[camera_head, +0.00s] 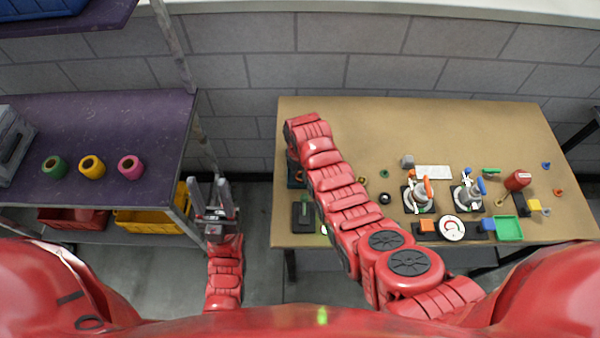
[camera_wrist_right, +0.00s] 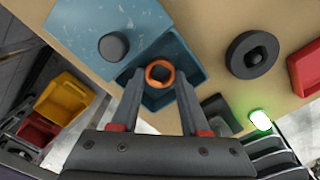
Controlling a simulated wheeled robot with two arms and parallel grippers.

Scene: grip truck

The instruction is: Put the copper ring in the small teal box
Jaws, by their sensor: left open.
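The small teal box (camera_wrist_right: 196,68) stands open under my right gripper in the right wrist view. Its teal lid (camera_wrist_right: 140,20), with a dark round knob, lies beside or partly over the opening. My right gripper (camera_wrist_right: 160,76) points at the opening. The copper ring (camera_wrist_right: 160,85) is between its fingertips, hole facing the camera, and appears gripped above the box. In the head view my right arm mostly covers the teal box (camera_head: 293,180) and hides the ring and right gripper. My left gripper (camera_head: 211,192) is open and empty, between the shelf and the table.
On the brown table (camera_head: 450,115), a black disc (camera_wrist_right: 252,54) and a dark block with a green light (camera_wrist_right: 260,119) lie near the box. Clamps, a red cylinder (camera_head: 517,180) and a green tray (camera_head: 508,229) fill the right side. A purple shelf (camera_head: 100,115) holds several coloured rolls.

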